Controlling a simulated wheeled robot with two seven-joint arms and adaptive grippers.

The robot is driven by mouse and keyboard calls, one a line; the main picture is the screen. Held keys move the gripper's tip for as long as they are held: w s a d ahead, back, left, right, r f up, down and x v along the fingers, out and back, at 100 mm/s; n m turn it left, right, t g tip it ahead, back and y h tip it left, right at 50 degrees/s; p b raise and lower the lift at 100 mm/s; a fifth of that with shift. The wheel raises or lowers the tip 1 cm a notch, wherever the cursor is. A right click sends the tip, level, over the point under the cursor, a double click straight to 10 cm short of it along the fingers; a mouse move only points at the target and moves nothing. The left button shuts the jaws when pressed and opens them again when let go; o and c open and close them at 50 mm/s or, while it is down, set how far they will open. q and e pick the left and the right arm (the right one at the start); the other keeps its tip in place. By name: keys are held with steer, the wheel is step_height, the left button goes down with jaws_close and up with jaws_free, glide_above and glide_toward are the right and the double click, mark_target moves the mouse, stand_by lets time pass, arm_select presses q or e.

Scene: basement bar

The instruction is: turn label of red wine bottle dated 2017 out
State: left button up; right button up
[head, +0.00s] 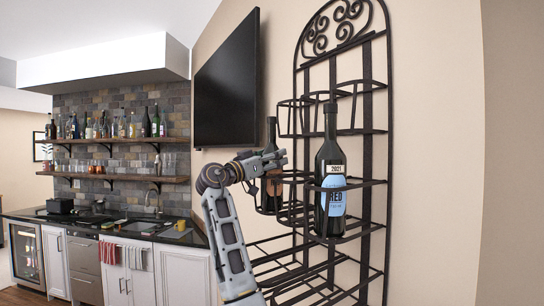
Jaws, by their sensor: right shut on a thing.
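A dark wine bottle (271,133) stands upright in the left holder of the wrought-iron wall rack (366,107). My right gripper (272,162) reaches it from the left and is shut on it around its upper body. A brownish label shows low on this bottle, partly behind the gripper and rack bars; its date cannot be read. A second dark bottle (331,150) stands upright in the nearer right holder. Its label faces outward, with a blue lower part reading "RED" and a white band that seems to read 2021. My left gripper is not in view.
The rack's lower tiers (300,275) and upper rings look empty. A black TV (226,88) hangs on the wall behind. At the back left are shelves (120,141) of bottles and glasses above a dark counter (185,232) with a sink.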

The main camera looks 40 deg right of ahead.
steer(key=shift+r+m+g+p, duration=0.1)
steer(key=shift+m+g+p, duration=0.55)
steer(key=shift+g, duration=0.45)
steer(key=shift+a+m+g+p, duration=0.25)
steer(key=shift+m+g+p, duration=0.15)
steer(key=shift+g, duration=0.3)
steer(key=shift+s+a+r+m+g, duration=0.1)
steer(key=shift+a+r+m+g, duration=0.15)
steer(key=shift+m+g, duration=0.65)
steer(key=shift+a+r+m+g, duration=0.1)
steer(key=shift+a+m+g, duration=0.25)
steer(key=shift+g, duration=0.95)
steer(key=o, duration=0.9)
steer(key=shift+d, duration=0.1)
